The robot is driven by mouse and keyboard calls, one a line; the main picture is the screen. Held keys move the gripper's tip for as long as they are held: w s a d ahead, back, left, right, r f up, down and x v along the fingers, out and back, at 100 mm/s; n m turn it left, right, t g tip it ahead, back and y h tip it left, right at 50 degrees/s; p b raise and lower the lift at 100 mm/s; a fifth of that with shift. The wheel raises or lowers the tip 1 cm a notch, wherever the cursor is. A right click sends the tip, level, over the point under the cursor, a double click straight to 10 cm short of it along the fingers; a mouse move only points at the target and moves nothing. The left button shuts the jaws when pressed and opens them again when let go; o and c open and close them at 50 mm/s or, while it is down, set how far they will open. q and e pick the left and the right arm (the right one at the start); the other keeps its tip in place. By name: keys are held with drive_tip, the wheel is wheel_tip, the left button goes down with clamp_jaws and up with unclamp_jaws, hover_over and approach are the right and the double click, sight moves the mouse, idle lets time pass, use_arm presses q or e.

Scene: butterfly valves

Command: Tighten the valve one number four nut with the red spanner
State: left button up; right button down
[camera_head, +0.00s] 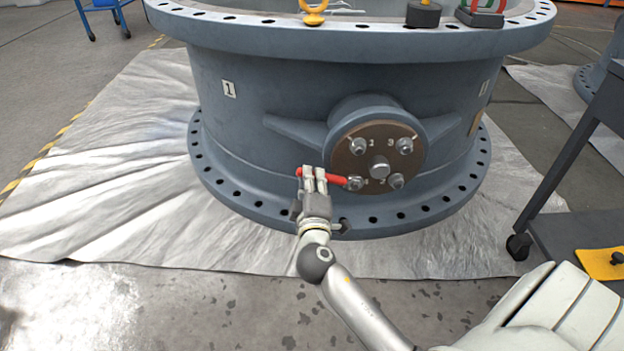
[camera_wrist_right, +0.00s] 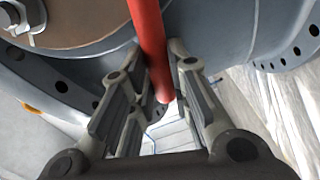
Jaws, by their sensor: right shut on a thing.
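The valve (camera_head: 315,95) marked with a 1 is a large blue-grey flanged body. Its round brown plate (camera_head: 372,162) carries several nuts around a central stub. The number four nut (camera_head: 354,183) looks to be the lower left one; its digit is small and hard to read. My right gripper (camera_head: 312,174) is shut on the red spanner (camera_head: 334,178), left of the plate. The spanner's right end reaches this nut; I cannot tell whether it is seated. In the wrist view the spanner's red handle (camera_wrist_right: 150,40) lies between the fingers (camera_wrist_right: 158,85). My left gripper is out of view.
The valve stands on a pale sheet (camera_head: 110,150). A dark cart (camera_head: 575,165) with a castor stands at the right. The floor at the lower left is clear.

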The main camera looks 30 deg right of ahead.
drive_tip(key=c, duration=2)
unclamp_jaws()
clamp_jaws()
drive_tip(key=shift+s, duration=0.1)
drive_tip(key=shift+v, duration=1.7)
drive_tip(key=shift+a, duration=0.1)
